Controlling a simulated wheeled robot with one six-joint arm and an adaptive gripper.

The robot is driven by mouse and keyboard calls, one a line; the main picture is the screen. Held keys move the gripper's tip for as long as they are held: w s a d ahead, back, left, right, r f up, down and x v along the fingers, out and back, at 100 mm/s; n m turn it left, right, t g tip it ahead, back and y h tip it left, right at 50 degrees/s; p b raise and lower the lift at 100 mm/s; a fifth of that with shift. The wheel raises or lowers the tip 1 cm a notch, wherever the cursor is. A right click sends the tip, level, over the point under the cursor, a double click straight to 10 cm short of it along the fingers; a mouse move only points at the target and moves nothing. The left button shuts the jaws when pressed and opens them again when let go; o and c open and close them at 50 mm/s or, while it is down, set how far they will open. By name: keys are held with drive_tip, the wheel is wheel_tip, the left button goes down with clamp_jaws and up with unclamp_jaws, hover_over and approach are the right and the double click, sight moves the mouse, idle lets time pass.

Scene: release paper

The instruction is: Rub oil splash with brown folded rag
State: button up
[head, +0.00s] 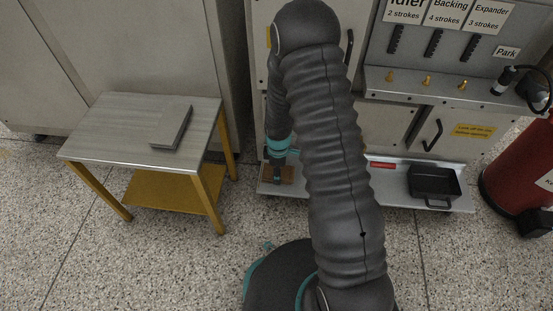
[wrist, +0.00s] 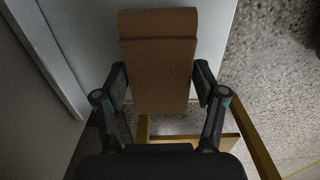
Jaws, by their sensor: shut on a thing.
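The brown folded rag (wrist: 158,60) is between the two fingers of my gripper (wrist: 161,88) in the wrist view, with both fingers against its sides. In the head view my gripper (head: 277,178) points down at the left end of the low grey shelf (head: 400,198), and part of the brown rag (head: 288,175) shows beside it. I cannot tell whether the rag touches the shelf. I cannot make out an oil splash in either view; my arm hides part of the shelf.
A small table (head: 100,132) with yellow legs stands to the left, bearing a flat grey thing (head: 170,127). A black pan (head: 433,183) sits on the shelf's right part. A red cylinder (head: 520,170) stands at far right. Speckled floor lies open in front.

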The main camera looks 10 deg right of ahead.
sight(287, 172)
drive_tip(key=d, duration=0.1)
drive_tip(key=s+d, duration=0.1)
drive_tip(key=d, duration=0.1)
drive_tip(key=shift+d, duration=0.2)
drive_tip(key=shift+a+f, duration=0.1)
drive_tip(key=shift+a, duration=0.05)
drive_tip(key=a, duration=0.1)
drive_tip(key=w+a, duration=0.1)
drive_tip(key=a, duration=0.1)
drive_tip(key=shift+a, duration=0.15)
drive_tip(key=shift+w+a+r, duration=0.15)
drive_tip(key=shift+a+r, duration=0.1)
wheel_tip(287, 172, up, 6)
drive_tip(key=p, duration=0.3)
drive_tip(key=shift+d+p, duration=0.15)
drive_tip(key=shift+p, duration=0.25)
drive_tip(key=shift+r+p, duration=0.45)
drive_tip(key=shift+r, duration=0.4)
